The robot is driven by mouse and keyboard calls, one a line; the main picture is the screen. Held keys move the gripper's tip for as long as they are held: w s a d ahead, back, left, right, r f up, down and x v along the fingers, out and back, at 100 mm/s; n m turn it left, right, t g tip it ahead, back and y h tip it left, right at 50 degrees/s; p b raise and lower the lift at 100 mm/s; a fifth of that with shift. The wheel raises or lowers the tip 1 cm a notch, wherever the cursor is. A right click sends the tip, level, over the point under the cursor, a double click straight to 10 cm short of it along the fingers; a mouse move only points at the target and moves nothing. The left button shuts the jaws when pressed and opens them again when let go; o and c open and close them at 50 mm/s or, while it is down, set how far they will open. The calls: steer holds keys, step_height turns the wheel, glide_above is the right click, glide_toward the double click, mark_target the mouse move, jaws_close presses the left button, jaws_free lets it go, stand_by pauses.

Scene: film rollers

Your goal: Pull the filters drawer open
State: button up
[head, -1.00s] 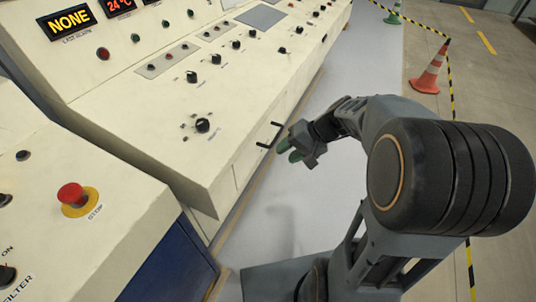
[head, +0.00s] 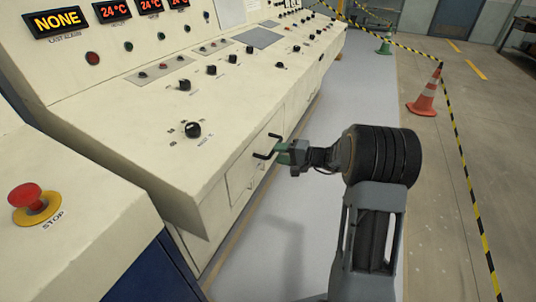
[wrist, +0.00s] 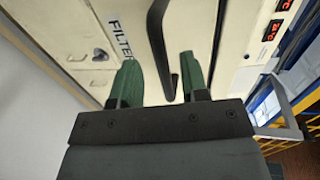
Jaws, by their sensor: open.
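The filters drawer has a cream front (head: 243,178) on the console's lower side and looks flush with it. Its black bar handle (head: 262,155) sticks out toward my gripper (head: 281,153). In the wrist view, part of the label "FILTER" (wrist: 120,38) shows on the cream front. There the black handle (wrist: 157,30) runs between the two green fingertips of my gripper (wrist: 159,65), which are apart, with a gap on each side. The fingers partly cover the handle in the head view. I cannot tell how deep the handle sits between them.
The long cream console (head: 150,100) with knobs and displays fills the left. A red stop button (head: 26,196) is on the nearer panel. The grey floor (head: 350,100) beside the console is clear. An orange cone (head: 425,95) and striped tape (head: 463,165) stand right.

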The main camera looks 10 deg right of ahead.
steer(key=shift+x, duration=2.7)
steer(key=shift+c, duration=0.2)
jaws_close()
steer(key=shift+s+d, duration=0.1)
